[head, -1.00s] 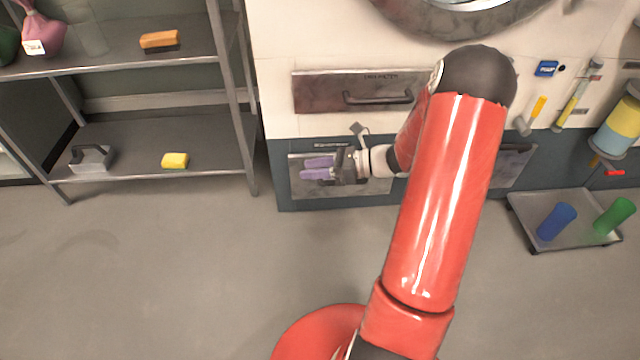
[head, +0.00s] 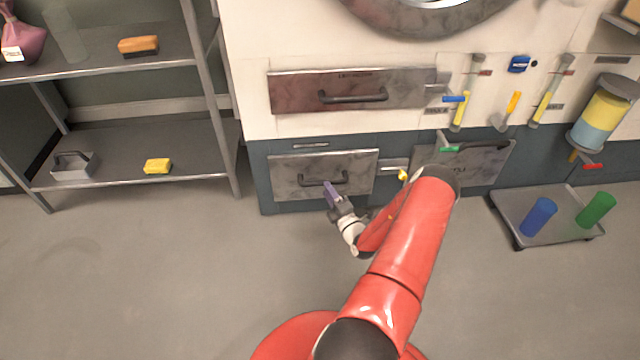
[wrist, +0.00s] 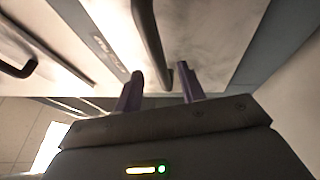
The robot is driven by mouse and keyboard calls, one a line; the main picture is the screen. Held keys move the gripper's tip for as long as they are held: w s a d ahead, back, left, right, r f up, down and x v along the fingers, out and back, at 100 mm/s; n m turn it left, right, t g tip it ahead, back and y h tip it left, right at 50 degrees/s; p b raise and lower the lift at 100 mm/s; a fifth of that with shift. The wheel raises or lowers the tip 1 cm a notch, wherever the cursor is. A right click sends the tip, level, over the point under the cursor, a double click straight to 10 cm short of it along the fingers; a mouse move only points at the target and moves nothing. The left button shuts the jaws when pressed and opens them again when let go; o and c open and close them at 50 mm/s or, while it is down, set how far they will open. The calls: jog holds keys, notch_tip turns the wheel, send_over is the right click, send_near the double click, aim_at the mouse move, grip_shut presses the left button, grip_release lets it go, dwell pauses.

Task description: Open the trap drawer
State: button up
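The lower left drawer (head: 285,177), a grey metal front with a dark bar handle (head: 352,180), sits shut in the dark base of the machine. Its label is too small to read, so I cannot confirm that it is the trap drawer. My gripper (head: 329,186) has purple fingers and points at this front, just at the handle's left part. In the wrist view my gripper (wrist: 161,78) is open, its two fingers apart, with the bar handle (wrist: 150,38) appearing between them. I cannot tell whether the fingers touch the bar.
A wider drawer (head: 298,92) with its own handle lies above. To the right are valves with coloured levers, a second panel (head: 490,165) partly behind my arm, and a low tray (head: 510,208) holding blue and green cylinders. A shelf (head: 110,180) stands left. The floor in front is clear.

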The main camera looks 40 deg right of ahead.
aim_at(323, 181)
jog(key=shift+x, duration=2.35)
jog(key=shift+c, duration=0.3)
grip_shut()
